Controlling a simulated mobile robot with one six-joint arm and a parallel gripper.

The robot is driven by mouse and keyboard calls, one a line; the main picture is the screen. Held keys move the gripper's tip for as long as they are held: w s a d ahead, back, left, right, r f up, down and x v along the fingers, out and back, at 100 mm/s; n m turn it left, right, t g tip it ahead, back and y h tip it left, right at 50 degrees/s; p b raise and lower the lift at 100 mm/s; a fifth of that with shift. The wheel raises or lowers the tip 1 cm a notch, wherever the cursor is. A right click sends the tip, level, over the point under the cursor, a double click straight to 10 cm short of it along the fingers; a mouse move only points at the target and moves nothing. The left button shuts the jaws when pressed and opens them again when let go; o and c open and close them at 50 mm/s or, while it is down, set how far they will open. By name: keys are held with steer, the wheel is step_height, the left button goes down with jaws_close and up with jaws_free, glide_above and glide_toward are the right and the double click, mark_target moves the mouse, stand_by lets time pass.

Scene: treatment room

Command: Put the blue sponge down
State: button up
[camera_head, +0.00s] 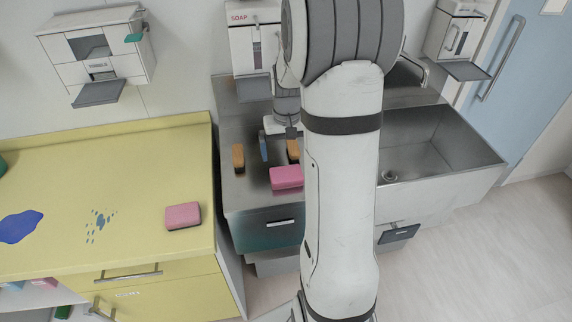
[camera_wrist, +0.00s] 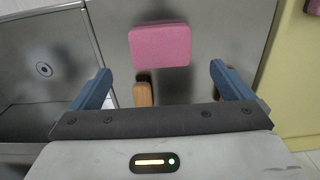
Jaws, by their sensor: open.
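I see no blue sponge in either view. My gripper (camera_head: 279,143) hangs above the steel counter (camera_head: 253,187) left of the sink. In the wrist view my gripper (camera_wrist: 160,72) has its two blue fingers wide apart with nothing held between them. A pink sponge (camera_head: 286,177) lies on the steel counter near its front edge. It also shows in the wrist view (camera_wrist: 159,46), beyond the fingertips. The arm hides part of the counter in the head view.
Two brown brushes (camera_head: 238,157) (camera_head: 293,150) stand on the steel counter; one shows between my fingers (camera_wrist: 143,94). A yellow counter (camera_head: 140,160) at left bears another pink sponge (camera_head: 183,215), a blue puddle (camera_head: 20,227) and blue splashes (camera_head: 99,224). The sink basin (camera_head: 425,155) is empty.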

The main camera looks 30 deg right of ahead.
steer(key=s+a+r+n+t, duration=0.2)
steer(key=s+a+r, duration=0.6)
steer(key=a+r, duration=0.15)
steer(key=s+a+r+n+t, duration=0.1)
steer(key=s+a, duration=0.3)
steer(key=s, duration=0.7)
steer(key=shift+a+r, duration=0.4)
steer(key=shift+r, duration=0.05)
steer(key=shift+w, duration=0.1)
steer(key=shift+c, duration=0.3)
